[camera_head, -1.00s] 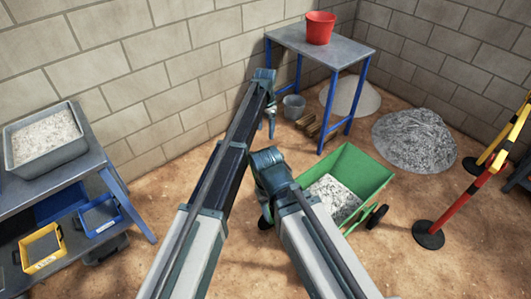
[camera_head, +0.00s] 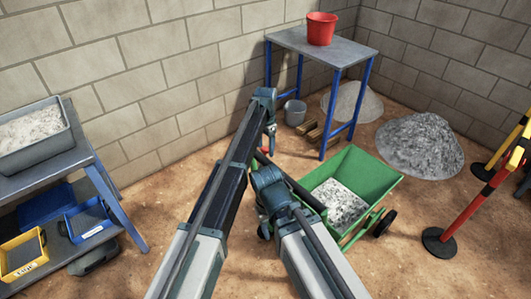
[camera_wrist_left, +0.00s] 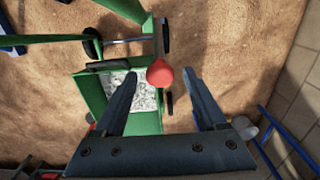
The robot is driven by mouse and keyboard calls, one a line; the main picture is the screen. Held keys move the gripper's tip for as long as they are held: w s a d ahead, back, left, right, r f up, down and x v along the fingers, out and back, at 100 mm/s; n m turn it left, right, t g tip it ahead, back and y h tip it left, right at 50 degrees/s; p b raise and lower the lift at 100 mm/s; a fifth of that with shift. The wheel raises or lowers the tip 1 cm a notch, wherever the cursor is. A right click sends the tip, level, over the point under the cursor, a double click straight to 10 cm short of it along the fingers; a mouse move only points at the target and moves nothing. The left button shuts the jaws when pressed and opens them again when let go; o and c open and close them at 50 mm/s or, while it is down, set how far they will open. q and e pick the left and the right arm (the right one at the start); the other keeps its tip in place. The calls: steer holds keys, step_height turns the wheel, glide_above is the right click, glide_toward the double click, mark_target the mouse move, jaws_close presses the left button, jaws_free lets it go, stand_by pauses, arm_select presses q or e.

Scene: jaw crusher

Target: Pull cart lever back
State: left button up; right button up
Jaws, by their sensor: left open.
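The green cart (camera_head: 372,180) stands on the dirt floor with grey rubble in its tray. The lever's red ball knob (camera_wrist_left: 160,73) shows in the left wrist view, between the two fingers in the picture; contact cannot be told. A bit of red, probably this knob, shows below my left gripper (camera_head: 269,140) in the head view. My left gripper is open, and its fingers (camera_wrist_left: 160,88) point toward the cart. The lever's shaft is mostly hidden. My right gripper (camera_head: 264,229) is largely hidden behind its own arm, left of the cart.
A blue-legged table (camera_head: 315,44) with a red bucket (camera_head: 321,28) stands behind the cart. A grey gravel heap (camera_head: 420,142) and a red-and-yellow barrier post (camera_head: 470,205) are at right. A workbench (camera_head: 75,150) with a rubble tray (camera_head: 35,140) is at left. Open floor lies in front.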

arm_select(q)
steer(key=shift+f, duration=0.1)
jaws_close()
stand_by(0.4)
stand_by(1.0)
